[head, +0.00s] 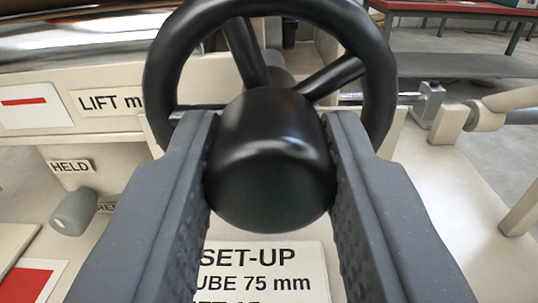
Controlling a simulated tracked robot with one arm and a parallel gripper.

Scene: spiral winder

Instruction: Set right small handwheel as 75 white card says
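A black spoked handwheel (380,75) fills the upper middle of the head view. Its rounded black knob (268,165) points towards me. My gripper (268,150) has one grey finger on each side of this knob, and both inner pads appear to touch it. A white card (265,270) below the knob reads "SET-UP" and "...UBE 75 mm"; its left part and lower lines are hidden or cut off. A "LIFT m..." label (108,103) is left of the wheel, partly covered by it. The wheel's hub is mostly hidden behind the knob.
A grey knob (73,211) sits below a "HELD" label (72,167) at left. A shiny roller (80,38) runs across the upper left. A metal rod bracket (428,103) stands at right. Cream panel (440,200) lies open right of my gripper.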

